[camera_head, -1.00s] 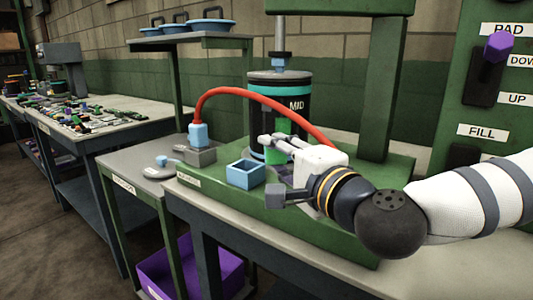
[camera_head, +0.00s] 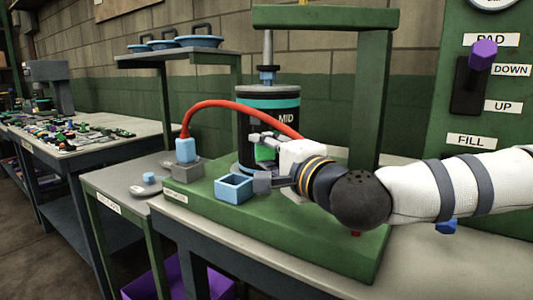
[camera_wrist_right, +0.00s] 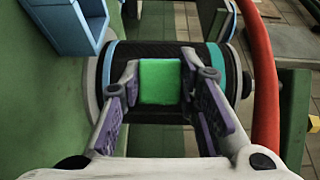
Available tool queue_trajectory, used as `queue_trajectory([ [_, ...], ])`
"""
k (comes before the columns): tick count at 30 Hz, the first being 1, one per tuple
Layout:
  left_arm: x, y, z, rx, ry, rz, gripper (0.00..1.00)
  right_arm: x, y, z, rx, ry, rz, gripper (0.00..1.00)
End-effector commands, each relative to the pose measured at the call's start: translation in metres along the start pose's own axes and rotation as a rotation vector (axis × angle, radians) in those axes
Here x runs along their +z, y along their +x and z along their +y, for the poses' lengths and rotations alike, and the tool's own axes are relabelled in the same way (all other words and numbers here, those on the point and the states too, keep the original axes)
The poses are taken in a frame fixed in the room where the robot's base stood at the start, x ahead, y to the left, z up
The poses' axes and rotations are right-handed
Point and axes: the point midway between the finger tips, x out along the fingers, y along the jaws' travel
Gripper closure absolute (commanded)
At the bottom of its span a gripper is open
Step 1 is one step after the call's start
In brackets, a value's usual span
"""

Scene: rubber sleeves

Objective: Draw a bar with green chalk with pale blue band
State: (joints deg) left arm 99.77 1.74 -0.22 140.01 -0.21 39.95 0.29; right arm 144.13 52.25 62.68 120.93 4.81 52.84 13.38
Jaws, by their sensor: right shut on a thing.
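My right gripper (camera_head: 260,160) is in front of the black drum marked MID (camera_head: 287,119). Its fingers are shut on a green block, which I take to be the green chalk (camera_wrist_right: 160,82). The block also shows between the fingers in the head view (camera_head: 265,154). No pale blue band on the block can be made out. In the wrist view the drum (camera_wrist_right: 140,55) lies right behind the block; I cannot tell whether they touch. My left gripper is not in view.
A blue open box (camera_head: 234,188) stands on the green base (camera_head: 310,245) close to the gripper. A red hose (camera_head: 225,103) arcs from a blue fitting past the drum and runs close to the gripper's right side in the wrist view. A green post (camera_head: 370,100) stands behind the arm.

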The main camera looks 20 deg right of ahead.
Motion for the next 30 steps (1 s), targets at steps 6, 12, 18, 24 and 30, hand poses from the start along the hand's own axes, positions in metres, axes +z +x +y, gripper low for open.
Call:
queue_trajectory([
  [6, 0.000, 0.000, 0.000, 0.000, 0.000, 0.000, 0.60, 0.000, 0.000, 0.000, 0.000, 0.000, 0.000, 0.93],
  [12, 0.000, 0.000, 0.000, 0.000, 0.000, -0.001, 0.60, -0.001, 0.004, 0.001, 0.001, 0.000, -0.001, 0.93],
  [18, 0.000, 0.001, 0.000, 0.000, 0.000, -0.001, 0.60, -0.003, 0.008, 0.000, 0.000, 0.000, 0.000, 0.93],
  [24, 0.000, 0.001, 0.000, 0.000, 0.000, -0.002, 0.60, -0.004, 0.011, 0.001, 0.001, 0.000, -0.001, 0.93],
  [30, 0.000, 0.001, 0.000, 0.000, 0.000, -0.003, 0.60, -0.006, 0.015, 0.001, 0.001, 0.000, -0.001, 0.93],
])
